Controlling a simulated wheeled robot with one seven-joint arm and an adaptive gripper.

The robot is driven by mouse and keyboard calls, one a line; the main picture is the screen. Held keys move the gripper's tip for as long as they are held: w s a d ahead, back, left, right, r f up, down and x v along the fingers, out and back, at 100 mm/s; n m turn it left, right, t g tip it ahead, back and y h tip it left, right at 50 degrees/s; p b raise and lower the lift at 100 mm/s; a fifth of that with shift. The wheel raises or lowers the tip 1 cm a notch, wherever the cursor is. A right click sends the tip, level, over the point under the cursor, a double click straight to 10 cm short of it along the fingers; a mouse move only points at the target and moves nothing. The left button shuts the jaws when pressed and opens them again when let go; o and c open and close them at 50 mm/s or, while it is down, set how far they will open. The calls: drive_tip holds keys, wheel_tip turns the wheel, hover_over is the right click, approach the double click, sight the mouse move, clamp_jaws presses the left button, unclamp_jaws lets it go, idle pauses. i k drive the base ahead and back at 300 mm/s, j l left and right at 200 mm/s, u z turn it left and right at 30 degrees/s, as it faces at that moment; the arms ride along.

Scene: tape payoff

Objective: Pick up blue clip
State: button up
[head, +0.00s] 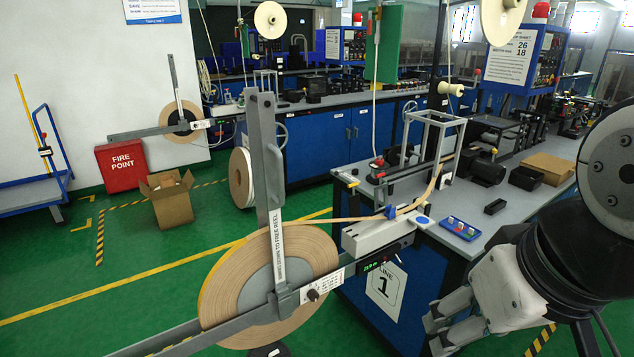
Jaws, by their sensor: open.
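A small blue clip (391,212) sits on the tan tape (350,219), just above a pale block at the near corner of the grey bench. The tape runs from the large reel (221,287) past the clip and up to a metal frame on the bench. My gripper (431,330) is at the lower right, in front of the bench's blue side. It is open and empty, with its fingers pointing left. It is below and to the right of the clip, well apart from it.
A grey arm (269,170) stands upright across the reel. A blue tray (460,232) with small coloured pieces lies on the bench (490,222), beside a black block (495,206). The metal frame (430,120) rises behind the clip.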

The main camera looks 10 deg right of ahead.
sight(390, 213)
drive_tip(key=i+j, duration=0.15)
drive_tip(key=i, duration=0.3)
drive_tip(key=i+j+z, duration=0.15)
drive_tip(key=i, duration=0.25)
drive_tip(key=i+j, duration=0.2)
drive_tip(key=i, duration=0.25)
drive_tip(key=z, duration=0.05)
